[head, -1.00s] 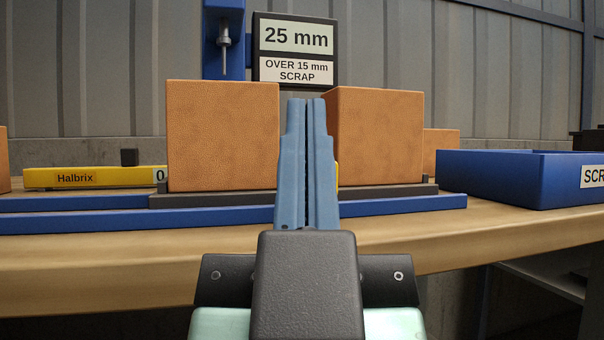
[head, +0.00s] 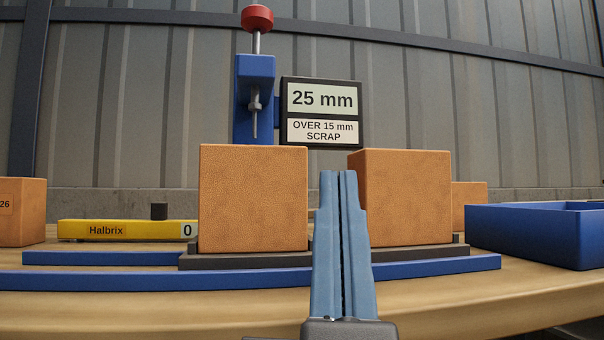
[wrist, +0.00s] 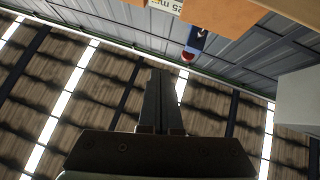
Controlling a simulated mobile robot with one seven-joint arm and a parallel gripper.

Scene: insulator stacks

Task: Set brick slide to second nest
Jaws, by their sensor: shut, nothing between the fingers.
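A dark grey slide (head: 245,261) lies along blue rails (head: 440,266) on the bench in the head view. It carries a left brick (head: 253,198) and a right brick (head: 405,197), both tan, with a gap between them. The left brick is under the blue press-like gauge (head: 254,75). My gripper (head: 338,174) points up in front of the gap, fingers together and empty; it hides part of the slide and the right brick's left edge. I cannot tell whether it touches the slide. The nests cannot be told apart. The wrist view shows the shut fingers (wrist: 162,75) against the roof.
A sign (head: 321,110) reads "25 mm" and "OVER 15 mm SCRAP". A yellow Halbrix bar (head: 115,230) showing 0 lies at left. A blue tray (head: 530,235) stands at right. Other bricks stand at far left (head: 22,212) and behind the right brick (head: 470,196).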

